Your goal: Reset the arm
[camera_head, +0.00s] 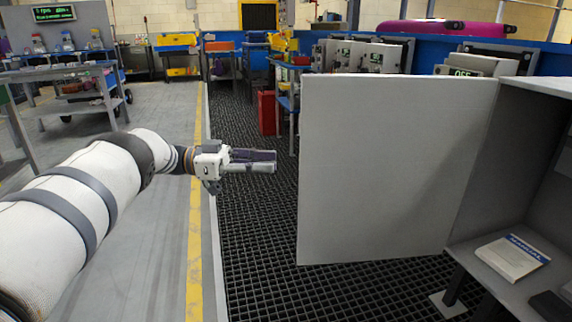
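My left arm (75,205) comes in from the left and reaches out to the right at mid height. My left gripper (262,160) is at its end, pointing right, with its dark and light fingers seen edge-on. It holds nothing that I can see, and whether its fingers are apart is not clear. The fingertips are a short way left of the grey panel (390,170). My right gripper is not in this view.
The grey panel blocks the middle right. A cubicle shelf (525,275) at the right holds a manual (512,257). A wheeled bench (65,72) stands at the back left. Dark grid matting (260,270) and the grey floor (165,265) are clear.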

